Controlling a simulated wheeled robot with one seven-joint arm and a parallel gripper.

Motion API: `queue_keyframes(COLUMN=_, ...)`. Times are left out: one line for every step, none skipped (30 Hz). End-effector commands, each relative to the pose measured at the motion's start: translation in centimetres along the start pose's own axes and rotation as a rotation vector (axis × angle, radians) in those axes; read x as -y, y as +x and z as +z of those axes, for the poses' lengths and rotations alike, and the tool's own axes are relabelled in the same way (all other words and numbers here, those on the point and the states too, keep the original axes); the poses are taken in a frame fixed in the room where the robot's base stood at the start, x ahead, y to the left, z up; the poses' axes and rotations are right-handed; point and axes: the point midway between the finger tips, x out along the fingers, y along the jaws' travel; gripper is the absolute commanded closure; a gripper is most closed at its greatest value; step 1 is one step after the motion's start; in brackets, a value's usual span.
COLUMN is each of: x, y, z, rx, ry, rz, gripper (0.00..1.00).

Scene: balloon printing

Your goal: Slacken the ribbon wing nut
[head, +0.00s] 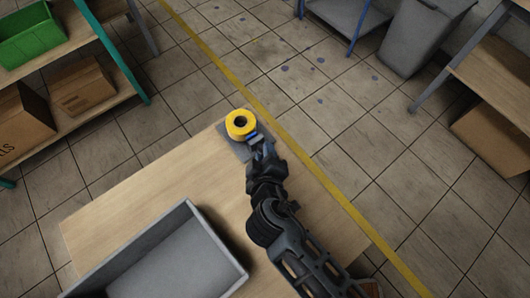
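A yellow ring-shaped roll (240,123) with a dark centre hole sits at the far corner of the wooden table, over a dark grey plate (232,146). It looks like the ribbon roll. My gripper (256,141) reaches over the plate, just below and right of the roll. A small blue piece shows at the fingertips, beside the roll. I cannot tell whether it is the wing nut or part of my gripper. No wing nut can be made out clearly. The fingers are too small to show whether they are open or shut.
A grey open tray (222,238) stands on the wooden table (150,205) and looks empty. The table between tray and roll is bare. Shelves with a green crate (32,38) and cardboard boxes (80,86) stand left. A grey bin (420,35) stands at upper right.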

Motion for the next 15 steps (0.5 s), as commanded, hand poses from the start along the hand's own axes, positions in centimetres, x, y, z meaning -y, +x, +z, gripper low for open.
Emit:
queue_keyframes(x=-0.02, y=0.08, z=-0.01, rx=0.0, ry=0.0, rz=0.0, gripper=0.72)
queue_keyframes(x=-0.02, y=0.1, z=-0.01, rx=0.0, ry=0.001, rz=0.0, gripper=0.72)
queue_keyframes(x=-0.02, y=0.09, z=-0.01, rx=0.0, ry=0.001, rz=0.0, gripper=0.72)
queue_keyframes(x=-0.02, y=0.09, z=0.0, rx=0.0, ry=0.001, rz=0.0, gripper=0.72)
queue_keyframes(x=-0.03, y=0.08, z=0.0, rx=0.0, ry=0.001, rz=0.0, gripper=0.72)
queue_keyframes(x=-0.02, y=0.08, z=0.0, rx=0.0, ry=0.001, rz=0.0, gripper=0.72)
queue_keyframes(x=-0.02, y=0.07, z=0.0, rx=0.0, ry=0.001, rz=0.0, gripper=0.73)
queue_keyframes(x=-0.02, y=0.07, z=0.01, rx=0.0, ry=0.001, rz=0.0, gripper=0.76)
queue_keyframes(x=-0.03, y=0.07, z=0.01, rx=0.0, ry=0.001, rz=0.0, gripper=0.79)
queue_keyframes(x=-0.02, y=0.06, z=0.01, rx=0.0, ry=0.001, rz=0.0, gripper=0.82)
queue_keyframes(x=-0.03, y=0.06, z=0.01, rx=0.0, ry=0.001, rz=0.0, gripper=0.85)
queue_keyframes(x=-0.02, y=0.06, z=0.01, rx=0.0, ry=0.001, rz=0.0, gripper=0.89)
queue_keyframes(x=-0.02, y=0.06, z=0.01, rx=0.0, ry=0.001, rz=0.0, gripper=0.92)
queue_keyframes(x=-0.02, y=0.06, z=0.01, rx=0.0, ry=0.001, rz=0.0, gripper=0.95)
queue_keyframes(x=-0.02, y=0.05, z=0.01, rx=0.0, ry=0.0, rz=0.0, gripper=0.99)
